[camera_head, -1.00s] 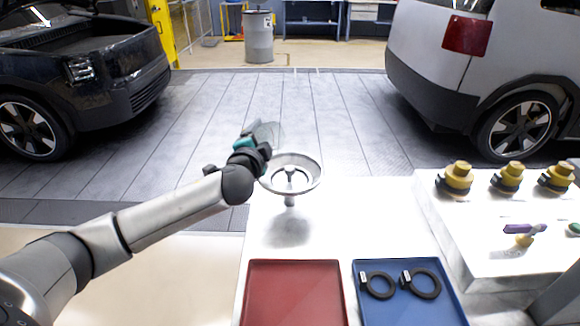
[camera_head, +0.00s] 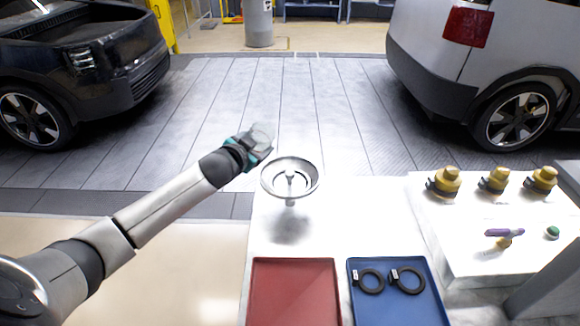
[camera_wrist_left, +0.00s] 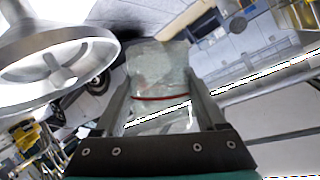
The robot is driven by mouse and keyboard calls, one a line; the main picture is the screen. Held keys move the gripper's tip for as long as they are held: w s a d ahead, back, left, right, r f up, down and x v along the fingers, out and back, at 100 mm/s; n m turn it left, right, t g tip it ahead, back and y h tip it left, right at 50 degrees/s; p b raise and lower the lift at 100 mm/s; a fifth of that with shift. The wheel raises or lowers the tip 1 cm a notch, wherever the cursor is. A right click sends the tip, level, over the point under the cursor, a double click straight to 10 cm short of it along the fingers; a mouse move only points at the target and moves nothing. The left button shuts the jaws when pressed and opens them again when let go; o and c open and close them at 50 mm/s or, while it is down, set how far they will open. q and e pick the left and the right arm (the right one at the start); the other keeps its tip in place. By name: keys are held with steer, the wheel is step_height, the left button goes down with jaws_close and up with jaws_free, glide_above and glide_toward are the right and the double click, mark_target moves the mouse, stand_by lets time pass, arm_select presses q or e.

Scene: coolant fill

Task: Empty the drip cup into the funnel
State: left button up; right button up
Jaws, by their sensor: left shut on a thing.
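The drip cup is clear, with a red line around it in the left wrist view (camera_wrist_left: 160,75). My left gripper (camera_head: 256,148) is shut on the cup, which shows as a pale clear shape (camera_head: 263,133) in the head view. The funnel (camera_head: 290,178) is a grey metal bowl with a post in its middle, standing above the white table. The gripper and cup are up and to the left of the funnel, apart from it. The funnel also shows at the upper left of the left wrist view (camera_wrist_left: 60,60). My right gripper is not in view.
A red tray (camera_head: 293,290) and a blue tray (camera_head: 398,295) with two black rings lie at the front of the table. A raised white block (camera_head: 465,245) at the right carries several yellow-and-black caps and a purple-handled item. The table around the funnel is clear.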

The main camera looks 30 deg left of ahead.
arm_select(q)
steer(key=shift+a+r+n+h+p, duration=0.4)
steer(key=shift+a+r+n+p, duration=0.25)
steer(key=shift+p, duration=0.55)
steer(key=shift+w+a+f+n+h, duration=0.1)
steer(key=shift+a+f+n+h, duration=0.4)
steer(key=shift+a+f+n, duration=0.25)
steer(key=shift+n, duration=0.1)
steer(key=shift+a+f+h+b, duration=0.15)
steer(key=shift+h+b, duration=0.15)
steer(key=shift+b, duration=0.05)
steer(key=shift+n, duration=0.3)
